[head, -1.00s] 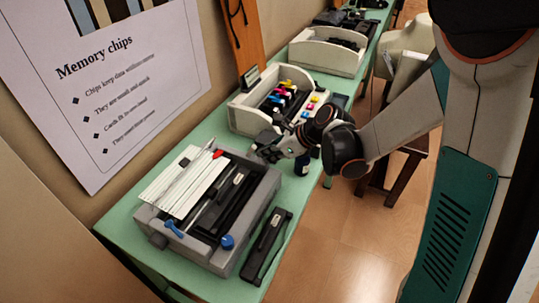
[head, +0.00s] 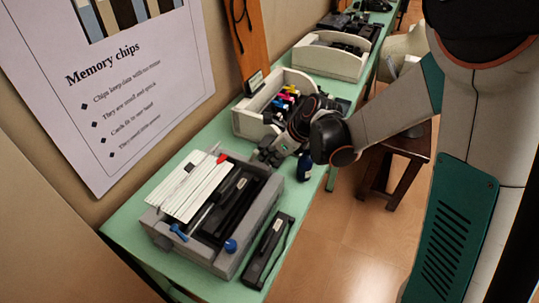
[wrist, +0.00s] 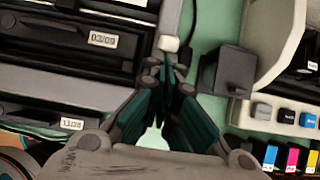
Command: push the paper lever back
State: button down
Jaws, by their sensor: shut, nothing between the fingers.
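A grey printer (head: 262,208) with its top open stands on the green table. A ribbed white panel lies over its left part. A small red-tipped lever (head: 222,158) sticks up at the panel's far end, and blue knobs (head: 231,246) sit at the near side. I cannot tell for certain which is the paper lever. My gripper (head: 266,156) is shut and empty beside the printer's far right corner. In the wrist view my gripper (wrist: 164,72) points at a pale knob (wrist: 168,43) on the printer's edge. It is very close, but contact is unclear.
A dark grey block (wrist: 230,70) stands right of the fingers. A white bin with coloured cartridges (head: 248,122) is behind, and another white bin (head: 330,56) farther back. A black cartridge (head: 267,248) lies right of the printer. A dark blue bottle (head: 305,168) stands near the table's edge.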

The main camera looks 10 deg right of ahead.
aim_at(256, 151)
jog(key=a+r+g+h+p, duration=0.1)
jog(key=w+r+h+p, duration=0.1)
jog(key=shift+a+g+h+p, duration=0.3)
jog(key=shift+a+g, duration=0.1)
jog(key=shift+w+a+r+g+h+p, duration=0.2)
jog(key=shift+w+a+g+h+p, duration=0.15)
jog(key=shift+h, duration=0.2)
jog(key=shift+w+a+r+g+h+p, duration=0.1)
jog(key=shift+w+a+r+g+h, duration=0.1)
jog(key=shift+a+g+h, duration=0.3)
jog(key=shift+w+a+r, duration=0.1)
jog(key=shift+w+a, duration=0.4)
jog(key=shift+a, duration=0.1)
jog(key=shift+r, duration=0.1)
jog(key=shift+r+p, duration=0.6)
jog(key=shift+r, duration=0.15)
jog(key=shift+d, duration=0.1)
